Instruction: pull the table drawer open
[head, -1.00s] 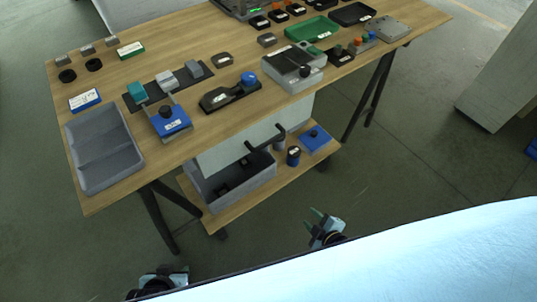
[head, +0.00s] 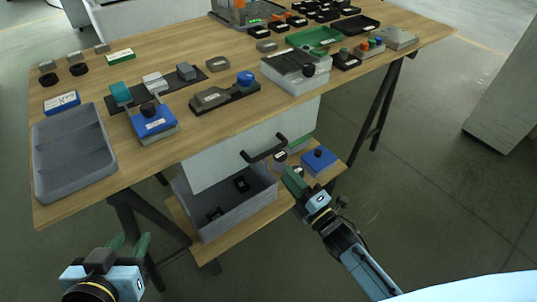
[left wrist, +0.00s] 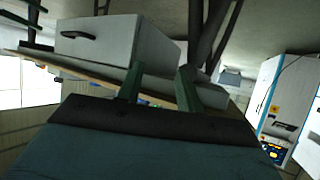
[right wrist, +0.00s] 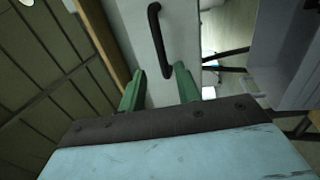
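The drawer is under the tabletop; its pale front (head: 215,160) faces me and bears a black bar handle (head: 264,149). It looks closed under the table edge. My right gripper (head: 294,178) is just below and right of the handle in the head view. In the right wrist view the handle (right wrist: 157,38) stands upright ahead of its open green fingers (right wrist: 160,76), its lower end between the tips in the picture; contact is not visible. My left gripper (head: 129,243) is open and empty, low at the left. The left wrist view shows the handle (left wrist: 78,35) far off.
The wooden tabletop (head: 215,125) holds a grey tray (head: 72,155), blue and grey fixtures and several small parts. Below the drawer, a lower shelf (head: 235,222) carries a grey bin (head: 235,215) and a blue block (head: 318,160). Black trestle legs (head: 378,110) flank it. The floor in front is clear.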

